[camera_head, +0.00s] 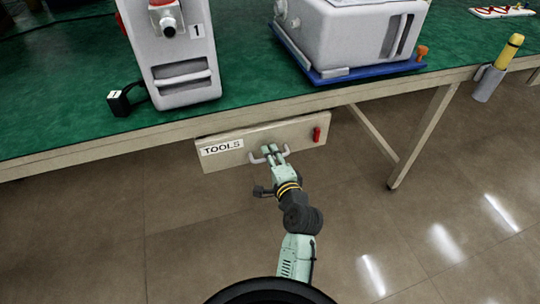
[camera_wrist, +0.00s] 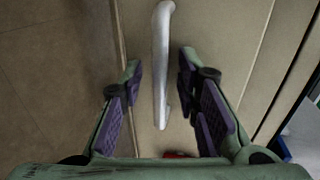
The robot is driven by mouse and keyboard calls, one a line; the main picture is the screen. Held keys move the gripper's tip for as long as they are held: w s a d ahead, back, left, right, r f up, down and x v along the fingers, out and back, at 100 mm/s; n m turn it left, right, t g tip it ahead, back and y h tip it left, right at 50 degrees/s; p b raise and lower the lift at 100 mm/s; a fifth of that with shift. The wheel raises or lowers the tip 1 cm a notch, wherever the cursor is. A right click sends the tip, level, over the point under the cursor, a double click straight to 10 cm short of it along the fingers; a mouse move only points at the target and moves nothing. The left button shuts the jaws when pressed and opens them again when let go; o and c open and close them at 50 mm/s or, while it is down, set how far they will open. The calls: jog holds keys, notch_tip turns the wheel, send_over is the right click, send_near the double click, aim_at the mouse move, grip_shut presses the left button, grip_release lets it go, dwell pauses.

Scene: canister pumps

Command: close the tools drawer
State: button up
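The tools drawer (camera_head: 290,137) has a pale front with a white TOOLS label (camera_head: 222,147), just under the edge of the green-topped bench. Its light grey bar handle (camera_head: 256,160) is at the middle of the front. My gripper (camera_head: 276,149) is at the handle with its fingers apart. In the wrist view, the handle (camera_wrist: 162,60) runs between the two open fingers of my gripper (camera_wrist: 160,68), with a visible gap on each side. A dark gap with something blue and white shows beyond the panel at the right edge; how far the drawer stands out is hard to tell.
A red piece (camera_head: 317,134) is on the right of the drawer front. A grey canister numbered 1 (camera_head: 182,70) and a grey unit on a blue base (camera_head: 345,40) stand on the green bench top (camera_head: 240,85). A bench leg (camera_head: 425,135) is to the right. The floor is clear.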

jog(key=shift+c, duration=0.2)
grip_shut()
dwell(0.6)
